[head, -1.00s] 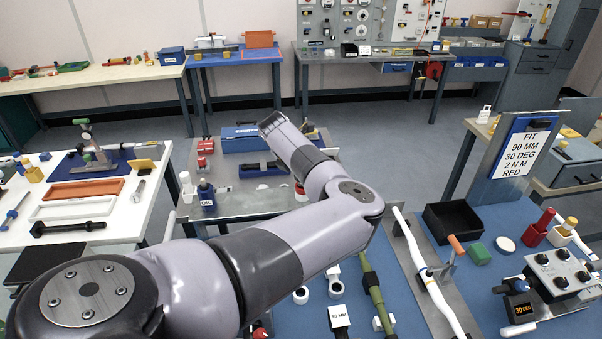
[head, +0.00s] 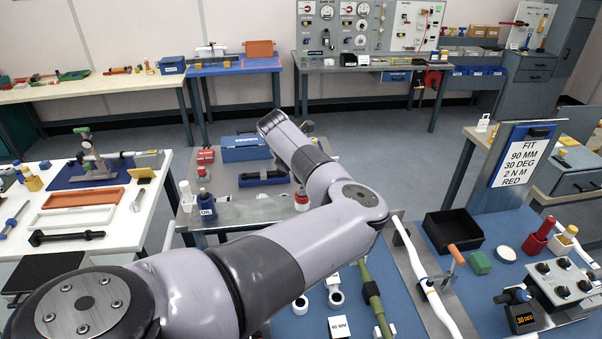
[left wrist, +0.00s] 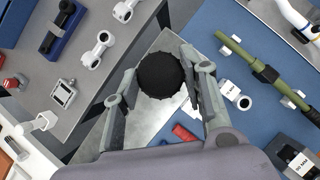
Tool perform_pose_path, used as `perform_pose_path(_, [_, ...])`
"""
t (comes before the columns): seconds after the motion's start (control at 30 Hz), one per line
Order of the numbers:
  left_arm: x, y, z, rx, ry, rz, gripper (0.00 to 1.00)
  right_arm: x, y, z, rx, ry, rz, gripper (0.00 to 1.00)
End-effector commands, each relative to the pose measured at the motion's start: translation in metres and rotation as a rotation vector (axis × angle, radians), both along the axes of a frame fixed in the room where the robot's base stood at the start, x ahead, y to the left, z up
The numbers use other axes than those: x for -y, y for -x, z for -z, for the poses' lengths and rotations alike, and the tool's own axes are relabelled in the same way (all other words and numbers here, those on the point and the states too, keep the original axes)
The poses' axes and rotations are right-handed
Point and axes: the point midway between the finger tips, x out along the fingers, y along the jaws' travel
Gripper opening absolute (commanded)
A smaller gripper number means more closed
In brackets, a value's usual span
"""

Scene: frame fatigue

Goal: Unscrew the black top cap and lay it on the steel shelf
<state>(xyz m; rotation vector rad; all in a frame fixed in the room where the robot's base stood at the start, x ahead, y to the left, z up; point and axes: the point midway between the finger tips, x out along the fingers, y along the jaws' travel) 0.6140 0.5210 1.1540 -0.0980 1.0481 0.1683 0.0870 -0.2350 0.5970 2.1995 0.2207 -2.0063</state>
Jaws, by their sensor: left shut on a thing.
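In the left wrist view, the black top cap (left wrist: 162,77) is a dark round disc with a ridged rim, seen face-on. My left gripper (left wrist: 160,72) is shut on it, one finger at each side. A bare steel surface (left wrist: 148,122), perhaps the steel shelf, lies below the cap; I cannot tell the gap between them. In the head view a steel strip (head: 240,213) runs along the near edge of the grey bench. My left arm crosses this view and hides the cap and the gripper. My right gripper is not in view.
On the blue mat are an olive rod (head: 371,298) in white holders, a white-topped block marked 90 MM (head: 339,328) and a black tray (head: 453,227). A blue bottle (head: 206,207) and a blue box (head: 245,147) stand on the grey bench.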

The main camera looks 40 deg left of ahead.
Motion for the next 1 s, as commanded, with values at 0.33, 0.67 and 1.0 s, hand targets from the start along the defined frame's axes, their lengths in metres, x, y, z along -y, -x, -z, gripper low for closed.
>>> perform_pose_path(0.33, [0.0, 0.0, -0.015, 0.002, -0.003, 0.0, 0.12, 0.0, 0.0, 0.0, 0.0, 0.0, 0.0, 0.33])
perform_pose_path(0.67, [0.0, 0.0, -0.039, 0.001, -0.001, 0.0, 0.12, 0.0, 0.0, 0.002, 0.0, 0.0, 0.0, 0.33])
perform_pose_path(1.0, [-0.001, -0.001, -0.039, 0.001, 0.0, -0.002, 0.12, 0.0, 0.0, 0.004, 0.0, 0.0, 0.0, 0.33])
